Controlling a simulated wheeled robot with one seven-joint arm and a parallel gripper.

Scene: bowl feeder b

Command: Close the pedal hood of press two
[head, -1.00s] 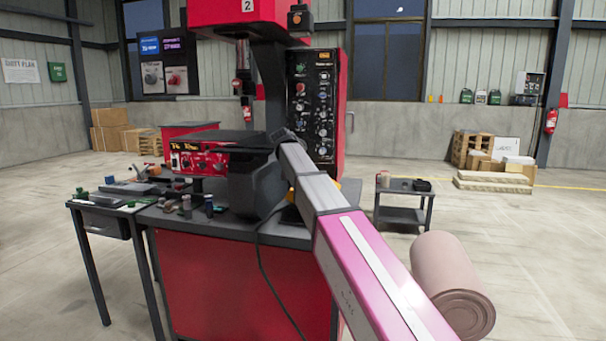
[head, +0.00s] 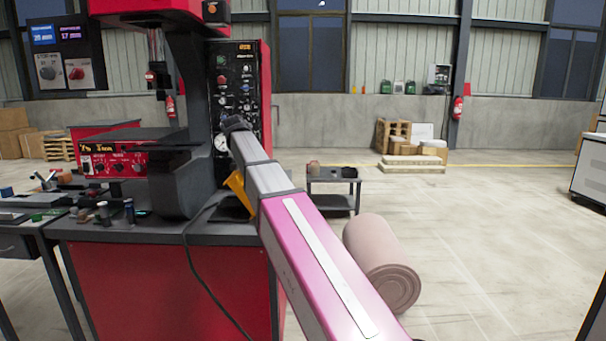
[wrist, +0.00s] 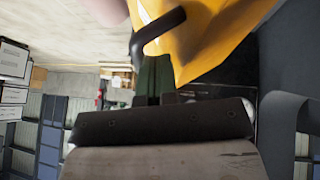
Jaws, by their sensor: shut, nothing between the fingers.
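Press two (head: 238,85) is red and black. The yellow pedal hood (head: 237,190) stands tilted up on its dark bench, partly hidden by my arm in the head view. In the wrist view the yellow hood (wrist: 225,35) fills the upper right, with a dark hooked handle (wrist: 160,28) in front of it. My gripper (wrist: 152,65) is shut and empty. Its fingertips are close to the handle's bent end; I cannot tell whether they touch. My gripper's tip is hidden in the head view behind my arm.
A black cable (head: 205,285) hangs down the bench front. Small tools lie on a side table (head: 30,222) at left. Floor at right is mostly clear.

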